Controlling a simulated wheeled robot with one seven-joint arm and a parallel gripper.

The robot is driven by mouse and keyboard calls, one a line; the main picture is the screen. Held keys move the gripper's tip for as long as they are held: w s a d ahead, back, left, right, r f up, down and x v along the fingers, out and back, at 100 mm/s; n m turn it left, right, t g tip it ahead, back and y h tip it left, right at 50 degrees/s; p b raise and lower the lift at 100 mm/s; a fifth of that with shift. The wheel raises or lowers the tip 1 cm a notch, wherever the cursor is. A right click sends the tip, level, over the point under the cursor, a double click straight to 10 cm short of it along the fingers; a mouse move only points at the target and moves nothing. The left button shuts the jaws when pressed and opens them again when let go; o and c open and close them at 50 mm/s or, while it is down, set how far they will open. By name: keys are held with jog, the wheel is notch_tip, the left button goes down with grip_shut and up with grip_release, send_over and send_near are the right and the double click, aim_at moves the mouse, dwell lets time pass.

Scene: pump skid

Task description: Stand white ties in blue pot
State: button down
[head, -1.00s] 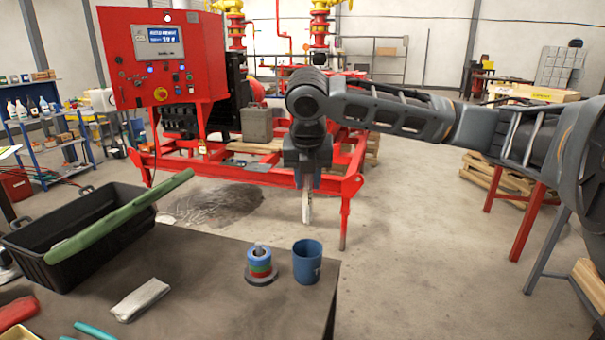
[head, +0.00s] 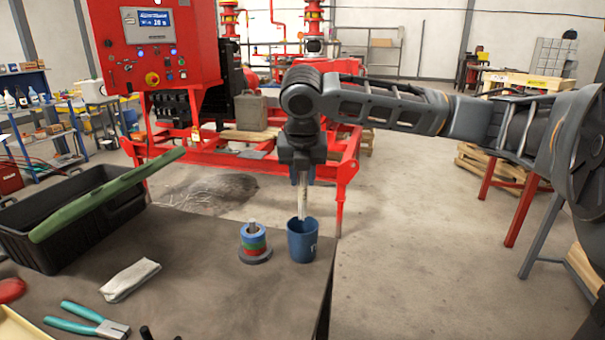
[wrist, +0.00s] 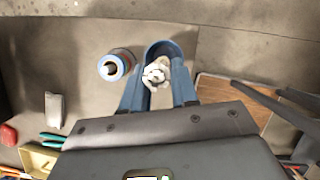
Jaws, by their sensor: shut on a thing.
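The bundle of white ties (head: 302,194) hangs upright below my gripper (head: 302,178), which is shut on it. In the head view its lower end passes behind the near rim of the blue pot (head: 301,244), so the tip is hidden. In the wrist view the white ties (wrist: 156,73) show end-on between the fingers of my gripper (wrist: 157,84). The blue pot (wrist: 160,46) lies just beyond them, its curved rim around the far side of the bundle. I cannot tell whether the ties touch the pot's bottom.
A stack of coloured tape rolls (head: 254,242) stands just left of the pot. A white cloth (head: 130,279), pliers (head: 90,320) and a black crate (head: 50,238) with a green lengthy object across it are further left. The table edge is close right of the pot.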

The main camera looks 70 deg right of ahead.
aim_at(303, 200)
jog(key=shift+f+b, duration=2.05)
jog(key=shift+f, duration=1.5)
jog(key=c, duration=0.8)
grip_release()
jog(key=v, duration=0.7)
jog(key=shift+s+a+r, duration=0.1)
jog(key=shift+a+r, duration=0.05)
jog(key=shift+r, duration=0.2)
